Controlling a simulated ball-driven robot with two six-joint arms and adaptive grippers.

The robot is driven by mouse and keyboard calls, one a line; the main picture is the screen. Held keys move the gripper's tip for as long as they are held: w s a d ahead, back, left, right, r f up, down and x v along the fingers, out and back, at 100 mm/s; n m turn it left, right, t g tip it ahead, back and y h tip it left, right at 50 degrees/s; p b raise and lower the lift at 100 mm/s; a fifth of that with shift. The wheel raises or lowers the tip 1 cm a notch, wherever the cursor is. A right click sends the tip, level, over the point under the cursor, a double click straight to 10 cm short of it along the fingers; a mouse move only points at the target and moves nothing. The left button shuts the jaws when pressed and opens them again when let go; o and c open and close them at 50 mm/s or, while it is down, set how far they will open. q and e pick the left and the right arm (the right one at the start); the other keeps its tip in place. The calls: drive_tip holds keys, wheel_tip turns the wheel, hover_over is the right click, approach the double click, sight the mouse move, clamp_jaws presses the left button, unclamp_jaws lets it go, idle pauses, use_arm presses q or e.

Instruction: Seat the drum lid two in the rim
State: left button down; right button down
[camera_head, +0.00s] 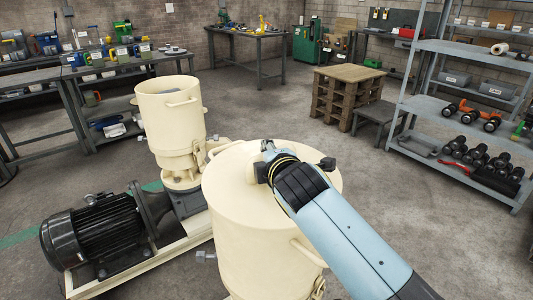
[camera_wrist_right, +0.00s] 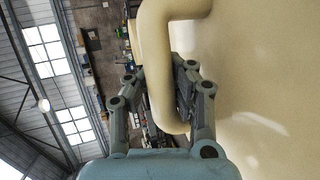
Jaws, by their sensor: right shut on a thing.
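The cream drum lid (camera_head: 232,192) is a flat round disc at the top of the cream drum (camera_head: 250,262) in the head view. It looks level with the rim, but I cannot tell whether it sits fully in it. My right gripper (camera_head: 264,162) is over the lid, its arm coming in from the lower right. In the right wrist view my right gripper (camera_wrist_right: 158,85) is shut on the cream bent handle (camera_wrist_right: 158,30), one finger on each side. The cream surface (camera_wrist_right: 255,70) lies beside it. My left gripper is in neither view.
A second cream vessel (camera_head: 170,118) stands behind left on the machine, with a black motor (camera_head: 95,232) in front of it. Workbenches line the back, with a wooden pallet stack (camera_head: 346,95) and a grey shelf (camera_head: 455,110) at right. Open floor lies between.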

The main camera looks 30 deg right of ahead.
drive_tip(key=shift+w+r, duration=0.1)
drive_tip(key=shift+r, duration=0.05)
drive_tip(key=c, duration=1.2)
unclamp_jaws()
drive_tip(key=shift+o, duration=0.8)
drive_tip(key=shift+f, duration=0.35)
drive_tip(key=o, duration=0.5)
drive_tip(key=shift+s, duration=0.2)
drive_tip(key=shift+s+a+r+p, duration=0.1)
drive_tip(key=shift+s+a+p, duration=0.15)
drive_tip(key=shift+s+p, duration=0.55)
drive_tip(key=shift+s+a+p, duration=0.25)
drive_tip(key=shift+s, duration=1.05)
drive_tip(key=shift+s+a+p, duration=0.15)
drive_tip(key=shift+s+a, duration=0.05)
drive_tip(key=shift+s, duration=0.55)
drive_tip(key=shift+s+a+p, duration=0.15)
drive_tip(key=shift+s+p, duration=0.05)
drive_tip(key=shift+s, duration=0.55)
drive_tip(key=shift+s+a+p, duration=0.15)
drive_tip(key=shift+s+a, duration=0.05)
drive_tip(key=shift+s, duration=0.55)
